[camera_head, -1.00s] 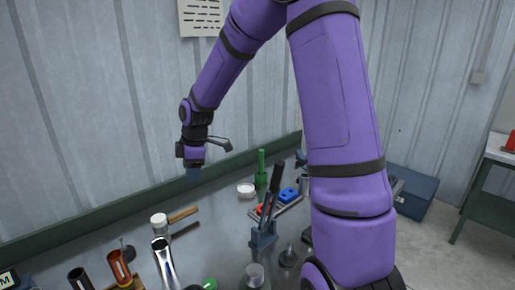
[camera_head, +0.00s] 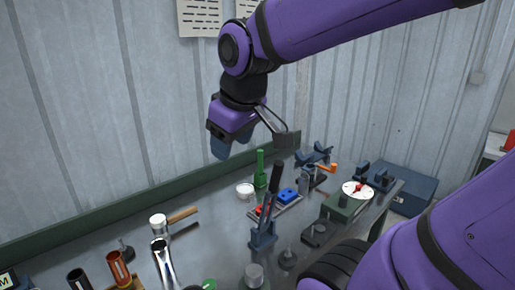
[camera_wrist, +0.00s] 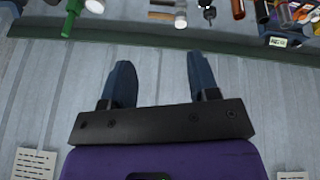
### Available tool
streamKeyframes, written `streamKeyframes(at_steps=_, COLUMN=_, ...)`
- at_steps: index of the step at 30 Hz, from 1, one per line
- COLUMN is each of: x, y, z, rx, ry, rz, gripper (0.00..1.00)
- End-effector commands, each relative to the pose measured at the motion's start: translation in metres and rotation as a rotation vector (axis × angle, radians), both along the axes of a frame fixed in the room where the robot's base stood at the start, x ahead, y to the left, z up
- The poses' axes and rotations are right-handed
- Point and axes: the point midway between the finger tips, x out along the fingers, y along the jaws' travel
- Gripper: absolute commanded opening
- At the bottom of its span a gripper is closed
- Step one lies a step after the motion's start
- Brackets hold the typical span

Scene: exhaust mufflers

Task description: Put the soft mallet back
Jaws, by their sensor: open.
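The soft mallet (camera_head: 159,224) lies on the grey bench at the left, with a white head and a light wooden handle pointing right. My gripper (camera_head: 231,143) is raised above the back of the bench, near the wall, above and to the right of the mallet. In the wrist view my gripper (camera_wrist: 162,78) has its two blue fingers wide apart with nothing between them.
A green bottle-like tool (camera_head: 260,169) and a white round tin (camera_head: 245,190) stand below my gripper. A blue holder (camera_head: 263,236) with upright tools is nearer. A shiny pipe (camera_head: 162,262) stands in front of the mallet. A dial gauge (camera_head: 357,190) is at right.

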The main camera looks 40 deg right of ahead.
Motion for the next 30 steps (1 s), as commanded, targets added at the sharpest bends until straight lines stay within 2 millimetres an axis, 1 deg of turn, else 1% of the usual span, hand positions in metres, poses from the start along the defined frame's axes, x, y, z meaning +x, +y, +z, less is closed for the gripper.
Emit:
streamKeyframes(at_steps=1, x=-0.015, y=0.001, z=0.004, rx=0.024, ry=-0.022, rz=-0.036, gripper=0.55)
streamKeyframes(at_steps=3, x=-0.031, y=0.0, z=0.005, rx=0.061, ry=-0.039, rz=-0.091, gripper=0.55)
streamKeyframes(at_steps=6, x=-0.049, y=-0.001, z=0.006, rx=0.107, ry=-0.057, rz=-0.153, gripper=0.55)
streamKeyframes(at_steps=10, x=-0.063, y=-0.002, z=0.006, rx=0.146, ry=-0.072, rz=-0.201, gripper=0.55)
streamKeyframes(at_steps=15, x=-0.068, y=-0.003, z=0.005, rx=0.162, ry=-0.074, rz=-0.22, gripper=0.55)
streamKeyframes(at_steps=30, x=-0.068, y=-0.003, z=0.005, rx=0.16, ry=-0.074, rz=-0.219, gripper=0.55)
